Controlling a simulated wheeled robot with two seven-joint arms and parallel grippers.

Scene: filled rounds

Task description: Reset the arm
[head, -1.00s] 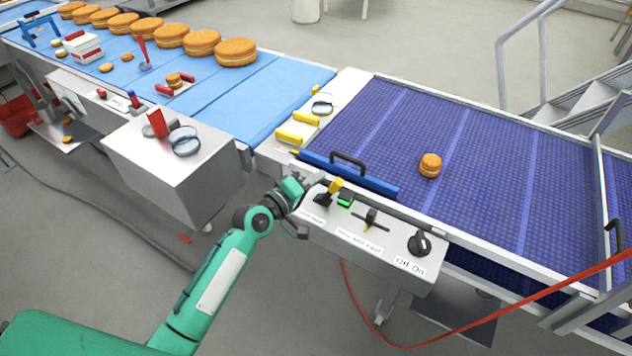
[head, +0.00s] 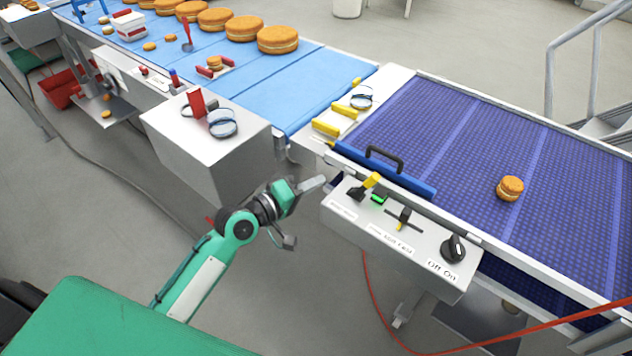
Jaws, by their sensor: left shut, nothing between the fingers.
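My green left arm comes in from the lower left, and its left gripper (head: 314,183) is shut and empty. Its tip points right, close to the left end of the grey control box (head: 395,237), with a small gap seeming to show between them. The box carries a yellow-handled lever (head: 364,186), a green button (head: 379,199), a slider lever (head: 404,217) and a black Off/On knob (head: 453,248). The knob's exact setting is hard to tell. My right gripper does not show.
A small filled round (head: 510,188) lies on the dark blue belt (head: 445,130). Larger rounds (head: 277,40) line the light blue belt (head: 330,72). A blue bar with a black handle (head: 384,158) edges the belt. A grey box (head: 205,140) stands left of my gripper. A red cable (head: 375,300) hangs at front.

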